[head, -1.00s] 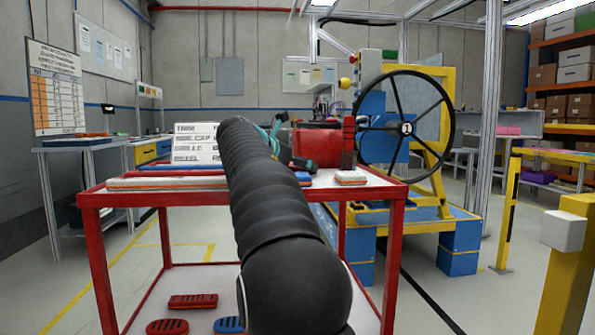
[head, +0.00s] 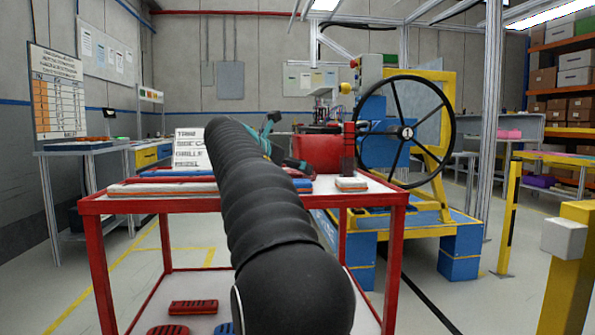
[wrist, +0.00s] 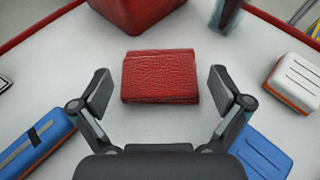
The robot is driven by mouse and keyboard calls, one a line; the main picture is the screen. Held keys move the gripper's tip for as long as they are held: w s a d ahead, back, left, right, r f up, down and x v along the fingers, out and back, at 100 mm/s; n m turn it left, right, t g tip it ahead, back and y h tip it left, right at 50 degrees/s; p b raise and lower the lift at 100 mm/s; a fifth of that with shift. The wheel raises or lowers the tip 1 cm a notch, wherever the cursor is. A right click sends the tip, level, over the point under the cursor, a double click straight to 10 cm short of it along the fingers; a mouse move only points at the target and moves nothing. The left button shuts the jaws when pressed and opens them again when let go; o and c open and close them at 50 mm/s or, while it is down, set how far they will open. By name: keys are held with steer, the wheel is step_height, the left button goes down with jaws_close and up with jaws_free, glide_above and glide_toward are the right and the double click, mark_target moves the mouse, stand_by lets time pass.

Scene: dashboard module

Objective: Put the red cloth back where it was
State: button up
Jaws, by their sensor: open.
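The red cloth (wrist: 160,77) is a small folded, textured pad lying on the white top of the red-framed cart (head: 140,202), in the wrist view. My gripper (wrist: 160,90) is open, with one finger on each side of the cloth and a gap at both sides. It holds nothing. In the head view my black arm reaches over the cart and hides much of its top; I cannot make out the cloth clearly there.
A red box (head: 318,153) stands just behind the cloth, and a dark upright cylinder (head: 347,150) is beside it. Blue and orange-white blocks lie to both sides; one orange-white block (wrist: 292,84) is at right. A wheel machine (head: 405,132) stands behind the cart.

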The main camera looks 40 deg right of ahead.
steer(key=p+v, duration=0.1)
steer(key=v, duration=0.7)
steer(key=shift+s+a+r, duration=0.1)
steer(key=shift+a+r, duration=0.05)
steer(key=shift+a, duration=0.2)
steer(key=s+a+t+y, duration=0.1)
steer(key=a, duration=0.4)
steer(key=s+a+f+m+t+y, duration=0.1)
steer(key=s+a+t+y, duration=0.1)
steer(key=a, duration=0.3)
steer(key=s+a+t+y, duration=0.1)
steer(key=s+a+t, duration=0.1)
steer(key=a, duration=0.3)
steer(key=shift+s+a+f+y+p, duration=0.15)
steer(key=shift+a+f+y+p, duration=0.05)
steer(key=shift+y+p, duration=0.15)
steer(key=s+a+f+m+g+y+p, duration=0.1)
steer(key=s+a+f+m+y+p, duration=0.2)
steer(key=s+f+m, duration=0.6)
steer(key=s+a+f+m+g+y+p, duration=0.1)
steer(key=s+a+f+m+y+p, duration=0.3)
steer(key=f, duration=1.1)
steer(key=s+a+m+y, duration=0.1)
steer(key=s+a+m, duration=0.2)
steer(key=s+m, duration=0.3)
steer(key=shift+s+a+f, duration=0.3)
steer(key=shift+s+f, duration=0.1)
steer(key=shift+s, duration=0.9)
